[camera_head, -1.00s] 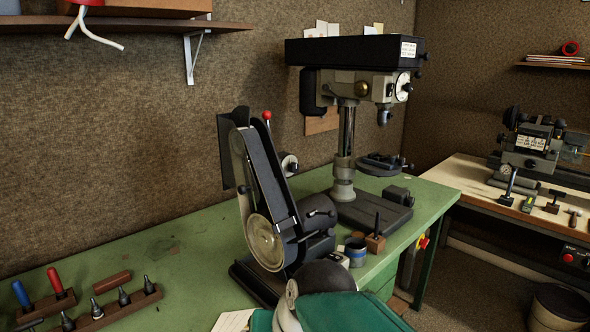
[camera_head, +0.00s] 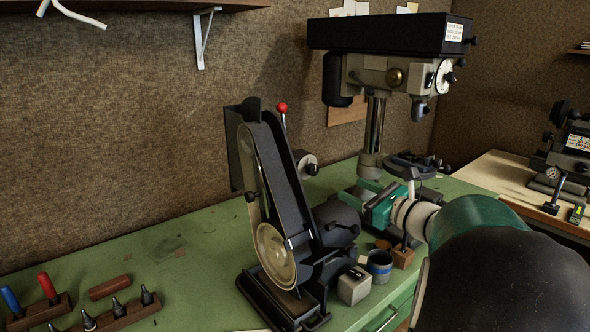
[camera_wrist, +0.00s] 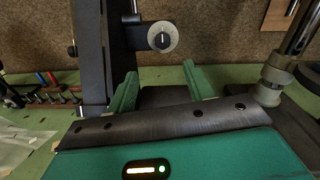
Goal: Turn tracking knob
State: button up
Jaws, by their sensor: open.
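The tracking knob (camera_head: 308,165) is a small dark knob with a pale round dial on the right side of the belt sander (camera_head: 292,190). In the wrist view the knob (camera_wrist: 163,37) faces me, its white mark about upright. My gripper (camera_head: 357,192) is to the right of the knob, over the bench by the drill press base. Its two green fingers are open and empty. In the wrist view my gripper (camera_wrist: 160,72) has its fingertips below the knob, one to each side of it, and apart from it.
The drill press (camera_head: 385,75) stands behind my gripper. A blue-banded tin (camera_head: 379,266), a small grey box (camera_head: 354,285) and a wooden block (camera_head: 403,257) sit close below my arm. The sander's red-tipped lever (camera_head: 282,108) rises beside the belt.

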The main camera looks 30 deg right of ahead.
aim_at(315, 171)
jog(key=w, duration=0.4)
jog(key=w+a, duration=0.1)
jog(key=w, duration=0.4)
jog(key=w+a, duration=0.1)
jog(key=w, duration=0.3)
jog(key=shift+w, duration=0.2)
jog(key=shift+s+d, duration=0.1)
jog(key=shift+s, duration=0.05)
jog(key=shift+c, duration=0.6)
jog(key=c, duration=0.8)
jog(key=shift+c, duration=0.2)
